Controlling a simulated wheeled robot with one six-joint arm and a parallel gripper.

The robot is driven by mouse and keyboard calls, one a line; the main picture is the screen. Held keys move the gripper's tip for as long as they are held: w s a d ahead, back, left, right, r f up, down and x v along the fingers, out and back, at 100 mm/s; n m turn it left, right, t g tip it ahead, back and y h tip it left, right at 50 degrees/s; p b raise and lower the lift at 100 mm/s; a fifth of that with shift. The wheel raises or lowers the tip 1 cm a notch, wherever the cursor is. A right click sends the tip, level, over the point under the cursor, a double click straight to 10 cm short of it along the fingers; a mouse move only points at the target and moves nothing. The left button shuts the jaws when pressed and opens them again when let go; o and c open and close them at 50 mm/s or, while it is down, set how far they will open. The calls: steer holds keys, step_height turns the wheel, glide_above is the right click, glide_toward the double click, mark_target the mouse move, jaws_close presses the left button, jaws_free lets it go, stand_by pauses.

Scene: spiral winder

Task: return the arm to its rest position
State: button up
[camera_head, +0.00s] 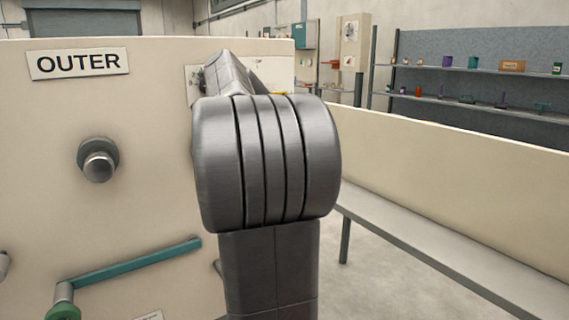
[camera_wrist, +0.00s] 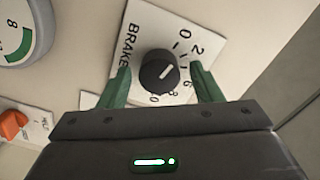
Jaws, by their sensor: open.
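My gripper (camera_wrist: 160,68) is open in the wrist view, with its green fingers on either side of a black brake knob (camera_wrist: 154,82). Gaps show between the fingers and the knob; I cannot tell how far the fingertips are from the panel. The knob's white pointer slants to the upper right. It sits on a white dial plate (camera_wrist: 145,25) marked BRAKE with numbers around it. In the head view my arm stands bent in the middle, in front of the cream panel, and hides my gripper and most of that area.
The wrist view shows a round gauge (camera_wrist: 42,32) and an orange switch (camera_wrist: 13,124) on the left. The head view shows an OUTER sign (camera_head: 78,63), a metal peg (camera_head: 98,166), a teal crank (camera_head: 130,262), and a grey bench (camera_head: 420,240) right. Open floor lies below the bench.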

steer(key=shift+f+m+p, duration=0.1)
steer(key=shift+m+p, duration=5.35)
steer(key=shift+m, duration=1.25)
